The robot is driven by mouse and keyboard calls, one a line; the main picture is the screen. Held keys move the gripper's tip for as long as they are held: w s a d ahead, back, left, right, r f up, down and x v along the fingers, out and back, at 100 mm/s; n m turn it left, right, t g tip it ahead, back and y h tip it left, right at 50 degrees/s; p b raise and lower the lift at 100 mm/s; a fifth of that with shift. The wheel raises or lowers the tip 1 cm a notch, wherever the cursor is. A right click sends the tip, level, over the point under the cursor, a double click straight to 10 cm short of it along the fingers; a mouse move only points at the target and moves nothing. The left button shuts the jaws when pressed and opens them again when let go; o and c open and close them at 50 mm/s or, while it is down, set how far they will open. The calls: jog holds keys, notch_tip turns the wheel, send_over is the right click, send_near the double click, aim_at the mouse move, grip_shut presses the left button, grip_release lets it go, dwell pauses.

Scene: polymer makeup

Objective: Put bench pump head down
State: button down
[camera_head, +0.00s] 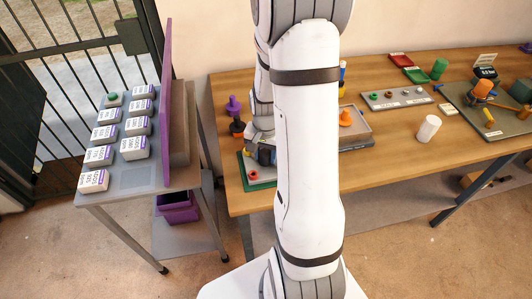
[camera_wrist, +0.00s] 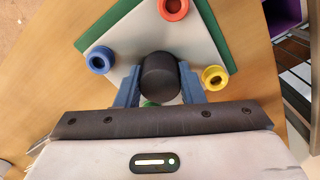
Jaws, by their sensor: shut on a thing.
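My gripper (camera_wrist: 160,84) has its two blue fingers shut on a dark round-topped cylinder, taken as the bench pump head (camera_wrist: 160,74). It is held over a pale plate (camera_wrist: 135,40) on a green mat (camera_wrist: 100,22). A red ring (camera_wrist: 173,8), a blue ring (camera_wrist: 100,59) and a yellow ring (camera_wrist: 214,77) sit around the plate. A green ring (camera_wrist: 150,103) shows partly under the gripper. I cannot tell whether the cylinder touches the plate. In the head view my arm hides most of this spot; the green mat (camera_head: 243,165) and red ring (camera_head: 253,175) show beside it.
A purple piece (camera_head: 233,105) stands behind the mat. A grey tray (camera_head: 358,135) with an orange piece (camera_head: 346,117) is just right of my arm. A white cylinder (camera_head: 428,128) stands further right. A side table (camera_head: 140,177) with several labelled boxes is at the left.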

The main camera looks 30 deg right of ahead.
aim_at(265, 153)
jog(key=shift+f, duration=0.1)
jog(key=c, duration=0.9)
grip_release()
jog(key=shift+c, duration=0.2)
notch_tip(265, 153, up, 11)
jog(key=s+a+r+n+t, duration=0.3)
jog(key=s+a+r+n, duration=0.6)
jog(key=s+a, duration=0.3)
jog(key=shift+s+r+b, duration=0.35)
jog(key=shift+r, duration=0.3)
